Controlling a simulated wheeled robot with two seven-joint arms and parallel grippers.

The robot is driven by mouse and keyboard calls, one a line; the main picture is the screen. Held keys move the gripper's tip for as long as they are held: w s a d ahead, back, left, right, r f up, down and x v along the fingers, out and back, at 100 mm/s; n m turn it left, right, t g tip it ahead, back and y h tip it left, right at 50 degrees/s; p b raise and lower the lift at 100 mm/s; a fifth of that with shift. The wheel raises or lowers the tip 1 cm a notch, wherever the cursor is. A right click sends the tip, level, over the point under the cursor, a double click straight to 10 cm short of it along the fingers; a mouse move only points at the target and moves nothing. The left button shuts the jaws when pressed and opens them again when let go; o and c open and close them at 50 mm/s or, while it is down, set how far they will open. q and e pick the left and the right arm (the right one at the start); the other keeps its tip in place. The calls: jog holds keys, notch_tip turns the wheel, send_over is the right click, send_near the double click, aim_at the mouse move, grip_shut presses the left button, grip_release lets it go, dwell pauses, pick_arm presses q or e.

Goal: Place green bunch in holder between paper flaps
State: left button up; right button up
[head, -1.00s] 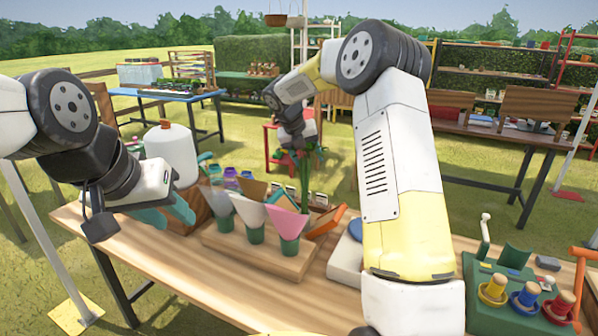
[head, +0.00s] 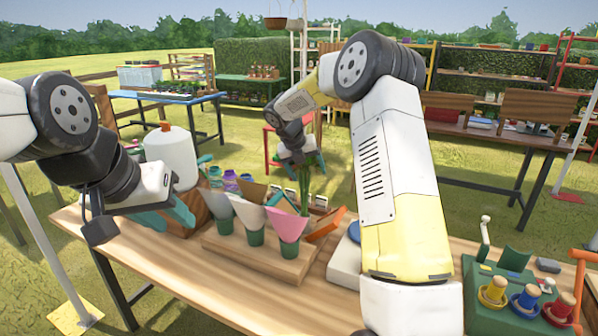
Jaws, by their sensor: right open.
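The green bunch (head: 305,184) stands roughly upright behind the pink paper flap (head: 287,224). My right gripper (head: 304,163) is open around the bunch's leafy top, with its fingers partly hidden. The wooden holder (head: 290,267) lies on the table with green cups (head: 257,238) and grey and pink paper flaps along its front. The bunch's lower end is hidden behind the flaps, so I cannot tell whether it sits in a cup. My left gripper (head: 172,214) is open and empty at the left, with teal fingers, beside the holder.
A white jug (head: 172,158) and small colored bottles (head: 230,182) stand behind the holder. An orange frame (head: 326,226) leans at its right. A green stand with yellow, blue and red spools (head: 526,297) is at the right. Bare table (head: 190,268) lies at the front left.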

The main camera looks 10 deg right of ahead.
jog(key=shift+r, duration=0.15)
jog(key=v, duration=1.2)
jog(key=s+d+r+m+y, duration=0.1)
jog(key=s+d+r+m, duration=0.1)
jog(key=s+r+m, duration=0.4)
jog(key=s+f+m+t+y, duration=0.1)
jog(key=s+f+m+y, duration=0.1)
jog(key=s+m, duration=1.2)
jog(key=s+f+m+t+y, duration=0.1)
jog(key=s+f+m+y, duration=0.1)
jog(key=s+m, duration=1.1)
jog(key=s+y, duration=0.1)
jog(key=s, duration=0.2)
jog(key=shift+d+m, duration=0.4)
